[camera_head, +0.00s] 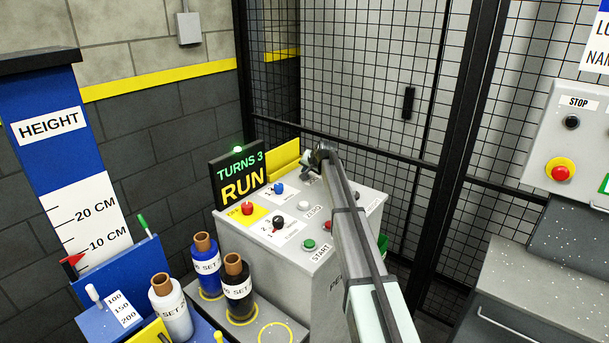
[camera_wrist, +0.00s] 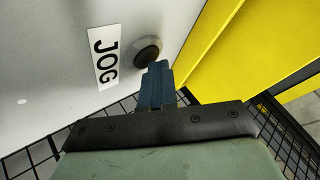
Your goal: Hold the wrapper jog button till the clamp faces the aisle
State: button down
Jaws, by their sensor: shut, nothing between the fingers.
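The black jog button (camera_wrist: 148,53) sits beside a JOG label (camera_wrist: 104,58) on the light panel in the wrist view. My gripper (camera_wrist: 158,66) is shut and empty, its dark blue fingertips at the button's lower edge. They overlap it in the picture; I cannot tell whether the button is pressed in. In the head view my gripper (camera_head: 309,161) is over the far edge of the grey control console (camera_head: 285,265), and the arm hides the jog button. The display (camera_head: 240,180) reads TURNS 3 RUN, with a green lamp lit on top. The wrapper clamp is not in view.
A yellow panel (camera_wrist: 225,65) stands close to the right of the button. Other buttons, including a red one (camera_head: 247,208) and a green one (camera_head: 309,244), share the console top. Mesh fencing (camera_head: 370,70) rises behind. Several wrapped bottles stand at front left.

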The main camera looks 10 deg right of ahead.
jog(key=shift+r, duration=0.95)
jog(key=shift+r, duration=0.1)
notch_tip(320, 180, up, 5)
jog(key=shift+f, duration=0.1)
dwell(0.4)
dwell(0.8)
